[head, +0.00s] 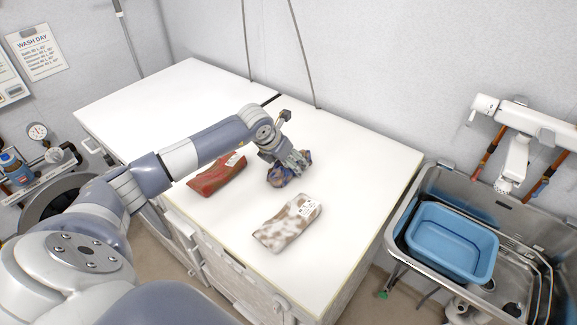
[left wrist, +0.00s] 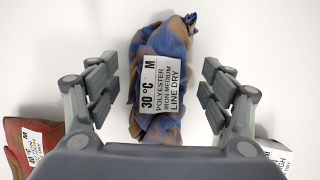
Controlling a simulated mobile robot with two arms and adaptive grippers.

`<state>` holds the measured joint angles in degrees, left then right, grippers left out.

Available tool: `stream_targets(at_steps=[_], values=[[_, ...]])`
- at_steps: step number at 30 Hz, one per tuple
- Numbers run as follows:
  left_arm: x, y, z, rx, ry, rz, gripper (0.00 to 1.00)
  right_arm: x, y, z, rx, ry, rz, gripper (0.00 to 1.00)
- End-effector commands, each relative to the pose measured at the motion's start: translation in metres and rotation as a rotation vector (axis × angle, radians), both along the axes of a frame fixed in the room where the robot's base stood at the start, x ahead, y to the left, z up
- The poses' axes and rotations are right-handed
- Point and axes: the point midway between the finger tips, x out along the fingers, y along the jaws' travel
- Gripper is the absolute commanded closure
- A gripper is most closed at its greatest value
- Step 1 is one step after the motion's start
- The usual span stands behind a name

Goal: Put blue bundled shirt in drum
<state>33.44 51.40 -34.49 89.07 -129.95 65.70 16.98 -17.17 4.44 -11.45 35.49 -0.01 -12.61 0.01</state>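The blue bundled shirt (head: 278,178), blue with brown patches, lies on the white worktop. In the left wrist view the shirt (left wrist: 175,48) has a white care label and lies between the spread fingers of my left gripper (left wrist: 158,95). Gaps show on both sides of it. In the head view my left gripper (head: 297,165) is right above the shirt and partly covers it. The drum (head: 48,212) appears as a dark round opening at the left, partly hidden by my left arm. My right gripper is in neither view.
A red bundled garment (head: 215,180) lies left of the blue shirt, and a white and brown one (head: 287,222) lies in front. A steel sink (head: 540,240) with a blue basin (head: 455,240) stands at the right. The worktop's far left (head: 170,95) is clear.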

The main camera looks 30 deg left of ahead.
Motion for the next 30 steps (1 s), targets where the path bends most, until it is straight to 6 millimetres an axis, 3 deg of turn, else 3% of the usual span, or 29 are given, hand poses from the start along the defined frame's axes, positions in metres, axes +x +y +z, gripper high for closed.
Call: stream_targets(at_steps=[1, 4, 16, 24, 30], values=[[0.0, 0.0, 0.0, 0.0, 0.0, 0.0, 0.48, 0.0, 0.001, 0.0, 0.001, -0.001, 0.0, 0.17], [0.0, 0.0, 0.0, 0.0, 0.0, 0.0, 0.68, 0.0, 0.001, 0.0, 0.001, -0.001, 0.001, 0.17], [0.001, 0.0, 0.004, 0.0, -0.003, -0.001, 0.68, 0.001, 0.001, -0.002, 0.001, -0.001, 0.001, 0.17], [0.002, 0.001, 0.034, 0.002, -0.007, 0.0, 0.68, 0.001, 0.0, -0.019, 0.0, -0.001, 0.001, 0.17], [-0.037, 0.018, 0.034, 0.006, 0.002, 0.002, 0.68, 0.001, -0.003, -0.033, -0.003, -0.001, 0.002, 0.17]])
